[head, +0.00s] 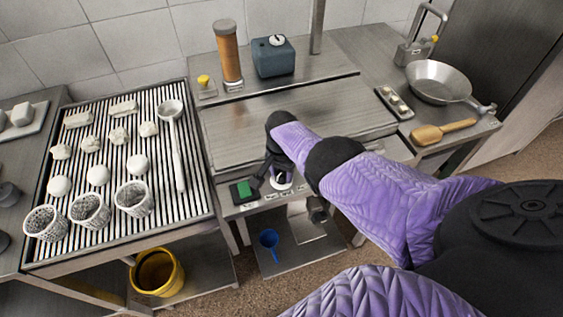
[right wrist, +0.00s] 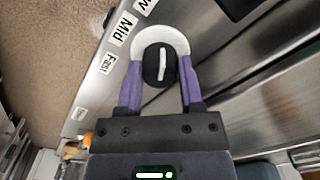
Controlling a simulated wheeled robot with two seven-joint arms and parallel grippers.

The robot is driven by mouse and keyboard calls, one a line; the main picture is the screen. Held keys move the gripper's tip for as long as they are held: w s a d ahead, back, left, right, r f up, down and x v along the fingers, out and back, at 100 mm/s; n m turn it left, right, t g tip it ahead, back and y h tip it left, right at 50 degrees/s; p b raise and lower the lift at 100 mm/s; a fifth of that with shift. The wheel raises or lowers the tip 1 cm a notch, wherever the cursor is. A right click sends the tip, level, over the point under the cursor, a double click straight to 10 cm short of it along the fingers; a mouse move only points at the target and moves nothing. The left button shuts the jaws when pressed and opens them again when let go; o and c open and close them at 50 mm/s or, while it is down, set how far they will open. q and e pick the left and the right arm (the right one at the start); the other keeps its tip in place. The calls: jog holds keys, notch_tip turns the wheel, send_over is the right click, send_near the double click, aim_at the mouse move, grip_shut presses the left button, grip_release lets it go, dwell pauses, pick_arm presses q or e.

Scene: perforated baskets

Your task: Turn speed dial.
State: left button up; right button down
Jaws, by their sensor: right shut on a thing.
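The speed dial (right wrist: 151,70) is a round black knob with a white pointer line and a pale ring around it, on the steel machine's front panel. In the right wrist view its pointer lies nearly upright in the picture. Labels "Fast" (right wrist: 103,63) and "Mid" (right wrist: 122,28) sit left of it; a third label, ending in "w", is cut off at the top edge. My right gripper (right wrist: 159,66) is shut on the dial, a purple finger on each side. In the head view my right gripper (head: 279,178) hides most of the dial and its ring. My left gripper is not in view.
A green button (head: 243,188) on a dark box sits left of the dial. A slatted rack (head: 110,210) with wire baskets (head: 134,198) stands at the left. A pan (head: 438,82) and wooden scoop (head: 443,132) lie at the right. The machine's top (head: 290,115) is clear.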

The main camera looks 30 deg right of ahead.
aim_at(282, 172)
dwell(0.5)
jog(key=shift+c, duration=1.8)
grip_release()
jog(key=shift+o, duration=0.6)
notch_tip(282, 172, up, 10)
jog(key=p, duration=0.8)
